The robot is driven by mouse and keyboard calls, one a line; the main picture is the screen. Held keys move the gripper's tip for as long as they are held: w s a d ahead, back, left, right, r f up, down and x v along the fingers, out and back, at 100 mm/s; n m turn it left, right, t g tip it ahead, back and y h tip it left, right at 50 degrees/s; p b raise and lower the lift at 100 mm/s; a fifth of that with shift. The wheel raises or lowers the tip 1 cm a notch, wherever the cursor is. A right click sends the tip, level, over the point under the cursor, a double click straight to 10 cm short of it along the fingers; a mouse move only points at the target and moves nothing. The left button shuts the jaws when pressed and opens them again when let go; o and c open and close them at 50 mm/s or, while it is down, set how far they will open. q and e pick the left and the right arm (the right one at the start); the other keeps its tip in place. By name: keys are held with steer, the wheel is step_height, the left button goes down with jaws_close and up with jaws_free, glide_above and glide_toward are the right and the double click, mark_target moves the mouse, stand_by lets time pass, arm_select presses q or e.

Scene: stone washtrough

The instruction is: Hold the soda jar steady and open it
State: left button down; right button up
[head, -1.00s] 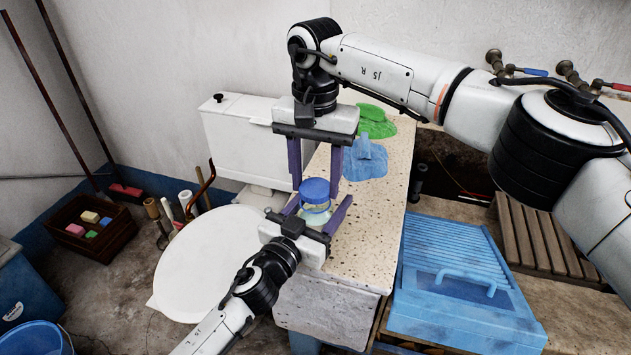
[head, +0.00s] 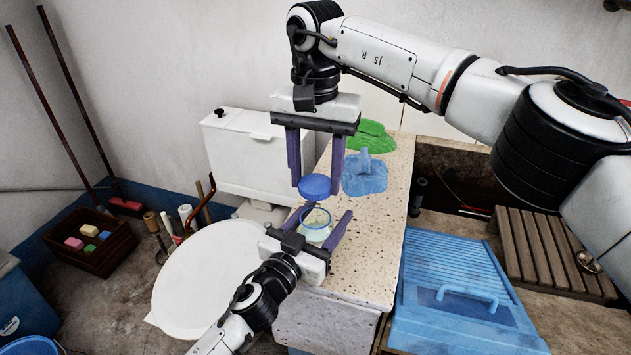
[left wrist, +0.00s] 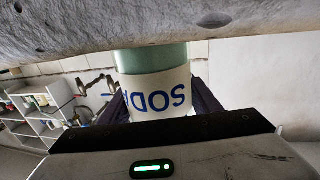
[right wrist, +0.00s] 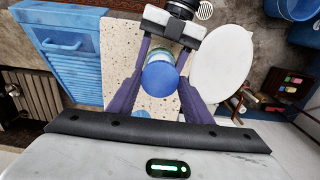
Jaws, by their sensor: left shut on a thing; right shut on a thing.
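The soda jar (head: 316,228) stands at the near left part of the speckled stone slab, its mouth open with a blue rim. In the left wrist view the jar (left wrist: 156,90) shows a white label with blue SODA letters. My left gripper (head: 328,222) is shut on the jar's body from the near side. The blue lid (head: 315,186) is off the jar, a little above its mouth. My right gripper (head: 315,180) points down from above and is shut on the lid. The lid (right wrist: 160,78) covers much of the jar in the right wrist view.
A blue cloth (head: 364,175) and a green cloth (head: 372,137) lie on the slab (head: 385,225) behind the jar. A blue washboard-like lid (head: 460,290) is at the right. A round white lid (head: 205,280) and a white tank (head: 245,155) are at the left.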

arm_select(q)
steer(key=c, duration=0.5)
jaws_free()
steer(key=shift+c, duration=0.2)
